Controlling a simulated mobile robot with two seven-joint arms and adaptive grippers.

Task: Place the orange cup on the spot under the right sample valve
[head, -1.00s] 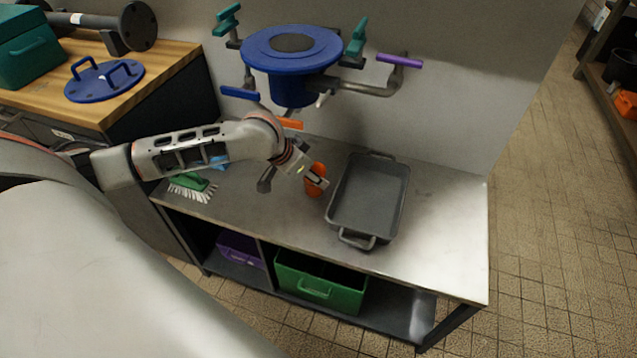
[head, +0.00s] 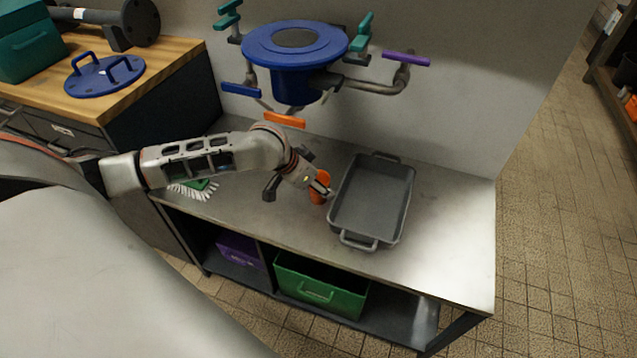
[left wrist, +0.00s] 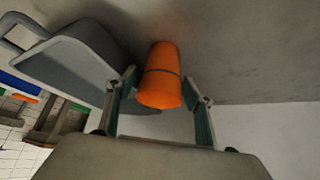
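The orange cup (head: 318,186) stands on the metal bench, just left of the grey tray. My left gripper (head: 322,188) is at the cup, partly hiding it in the head view. In the left wrist view the cup (left wrist: 160,78) lies between the two fingers of the gripper (left wrist: 160,82). The fingers are apart, with narrow gaps beside the cup; contact is not clear. A purple-handled valve (head: 406,60) is on the right pipe of the blue vessel (head: 295,50); an orange handle (head: 285,120) is below the vessel. No marked spot is clearly visible. My right gripper is out of view.
The grey tray (head: 341,205) stands close to the cup's right. A green brush (head: 195,188) lies at the bench's left, partly behind my arm. Bare bench is free right of the tray. Green (head: 318,293) and purple (head: 238,248) bins sit below.

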